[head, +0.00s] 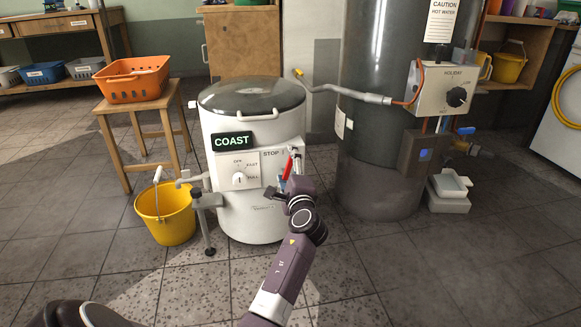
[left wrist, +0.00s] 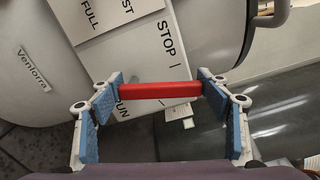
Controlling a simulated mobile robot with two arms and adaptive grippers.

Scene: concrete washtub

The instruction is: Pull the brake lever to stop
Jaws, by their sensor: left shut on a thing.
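The red brake lever (head: 288,168) is on the right of the white front panel of the drum machine (head: 252,222). In the left wrist view the red lever (left wrist: 160,91) spans between the blue finger pads of my left gripper (left wrist: 161,90). The pads touch it at both ends, so the gripper is shut on it. In the head view my left gripper (head: 286,181) is at the lever, its fingers partly hidden. The lever lies between the printed words STOP and RUN. The display (head: 232,141) reads COAST. My right gripper is not in view.
A yellow bucket (head: 166,212) stands on the floor left of the machine. An orange basket (head: 133,79) sits on a wooden stool (head: 150,104). A tall grey boiler (head: 384,172) with a control box (head: 442,88) stands close on the right. The floor in front is clear.

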